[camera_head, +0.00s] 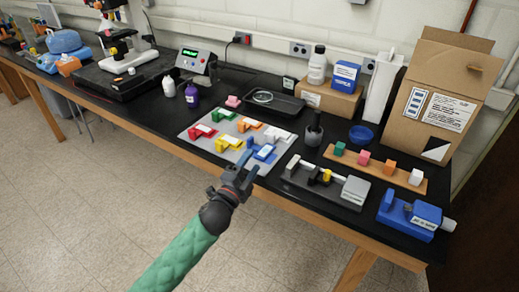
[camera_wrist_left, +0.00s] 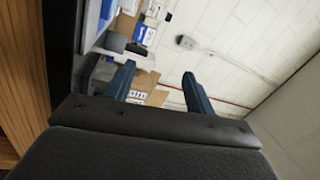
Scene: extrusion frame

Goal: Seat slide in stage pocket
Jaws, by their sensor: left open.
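My left gripper (camera_head: 240,172) is at the front edge of the bench, just in front of the grey tray (camera_head: 197,120). Its two blue fingers stand apart in the left wrist view (camera_wrist_left: 159,70), with nothing between them. The tray holds several coloured blocks with white labels, among them a blue one (camera_head: 264,153) close behind the gripper. I cannot tell which piece is the slide. A grey fixture (camera_head: 350,190) with a yellow part (camera_head: 326,176) lies right of the tray; whether it is the stage, and its pocket, are unclear. My right gripper is out of view.
A wooden strip (camera_head: 400,178) with several coloured cubes and a blue vise-like device (camera_head: 408,216) are at the right. A cardboard box (camera_head: 440,90) stands behind them. A black dish (camera_head: 265,99) and small bottles stand behind the tray. Floor in front is clear.

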